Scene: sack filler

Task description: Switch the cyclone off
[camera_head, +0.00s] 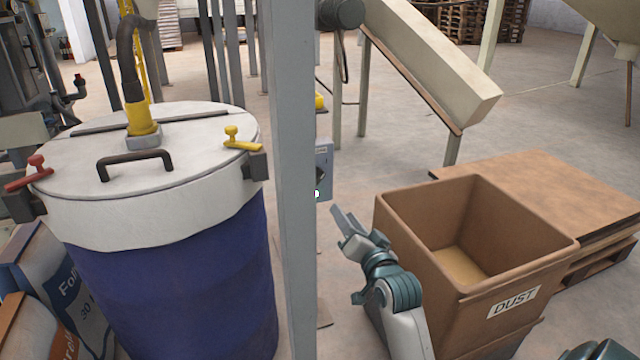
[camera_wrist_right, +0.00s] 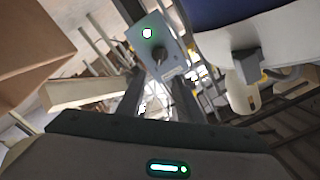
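A small grey-blue control box (camera_head: 324,168) is partly hidden behind the grey post in the head view. A small green-lit spot shows near its lower left edge. In the right wrist view the box (camera_wrist_right: 165,60) shows a pale lit round button (camera_wrist_right: 147,33) and a dark round part (camera_wrist_right: 159,53) beside it. My right gripper (camera_head: 347,228) is in front of and below the box, apart from it, beside the dust bin. Its two dark fingers (camera_wrist_right: 158,98) stand apart with nothing between them. My left gripper is not in view. I cannot tell which machine is the cyclone.
A grey post (camera_head: 291,200) stands left of my right gripper. A blue drum (camera_head: 175,275) with a white clamped lid (camera_head: 180,160) is further left. A brown bin labelled DUST (camera_head: 400,215) stands close on the right, before a board-topped pallet (camera_head: 550,185).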

